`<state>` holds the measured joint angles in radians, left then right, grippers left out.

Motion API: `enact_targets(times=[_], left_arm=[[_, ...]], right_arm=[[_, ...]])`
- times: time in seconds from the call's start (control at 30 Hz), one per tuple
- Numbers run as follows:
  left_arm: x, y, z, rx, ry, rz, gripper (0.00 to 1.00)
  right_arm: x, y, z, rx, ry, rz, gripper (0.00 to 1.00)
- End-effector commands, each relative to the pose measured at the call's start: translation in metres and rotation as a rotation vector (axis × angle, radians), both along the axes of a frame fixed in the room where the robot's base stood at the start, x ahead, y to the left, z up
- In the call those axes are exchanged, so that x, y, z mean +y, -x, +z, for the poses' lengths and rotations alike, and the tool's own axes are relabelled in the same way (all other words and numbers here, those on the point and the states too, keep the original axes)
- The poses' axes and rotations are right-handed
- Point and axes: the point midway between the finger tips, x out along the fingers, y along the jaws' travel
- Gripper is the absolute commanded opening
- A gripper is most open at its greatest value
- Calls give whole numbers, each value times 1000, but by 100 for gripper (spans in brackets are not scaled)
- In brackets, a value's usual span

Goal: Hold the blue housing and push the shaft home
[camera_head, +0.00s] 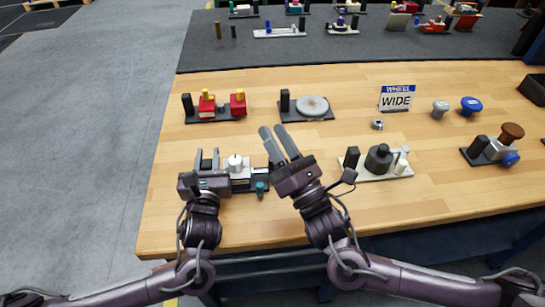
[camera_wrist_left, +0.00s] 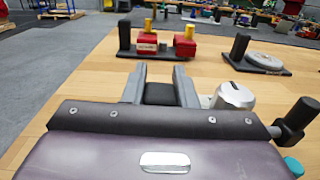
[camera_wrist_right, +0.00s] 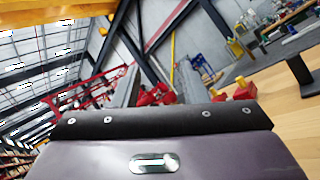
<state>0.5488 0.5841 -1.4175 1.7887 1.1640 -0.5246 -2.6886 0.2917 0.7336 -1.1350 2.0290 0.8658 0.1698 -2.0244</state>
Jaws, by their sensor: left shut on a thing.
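A dark fixture plate (camera_head: 228,192) stands near the table's front left. On it is a small white and dark-blue block (camera_head: 240,180) with a white rounded top (camera_head: 235,162), which also shows in the left wrist view (camera_wrist_left: 232,97). I cannot tell for sure that this is the blue housing. A teal-tipped part (camera_head: 260,187) sits at its right; I cannot make out the shaft. My left gripper (camera_head: 207,158) is shut on a black block (camera_wrist_left: 158,94) left of the white top. My right gripper (camera_head: 274,130) is open and empty, raised right of this fixture.
Behind are a fixture with red blocks (camera_head: 238,104) and a grey disc fixture (camera_head: 312,105). A white plate with black cylinders (camera_head: 378,160) stands to the right, with a brown-and-blue knob fixture (camera_head: 511,134) beyond. A WIDE sign (camera_head: 397,98) stands behind.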

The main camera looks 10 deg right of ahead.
Motion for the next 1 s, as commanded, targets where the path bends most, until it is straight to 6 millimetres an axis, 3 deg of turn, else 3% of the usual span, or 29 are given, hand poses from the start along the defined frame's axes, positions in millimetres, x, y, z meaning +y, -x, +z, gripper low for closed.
enact_targets(times=[0.03,0.13,0.33,0.43,0.57,0.77,1.0], left_arm=[[0,2,-7,14,-8,-1,0],[0,2,-7,13,-8,-1,0],[0,2,-7,13,-8,-1,0],[0,2,-7,13,-8,-1,0],[0,2,-7,13,-8,-1,0],[0,2,-7,13,-8,-1,0],[0,2,-6,13,-8,-1,0]], right_arm=[[-23,-12,3,-14,58,-143,39],[-50,-14,-12,24,207,-346,39],[-36,34,-77,179,535,-402,39],[-30,53,-97,223,646,-393,39],[-25,65,-109,248,723,-382,39],[-20,47,-111,247,741,-381,39],[-9,-1,-110,248,740,-382,39]])
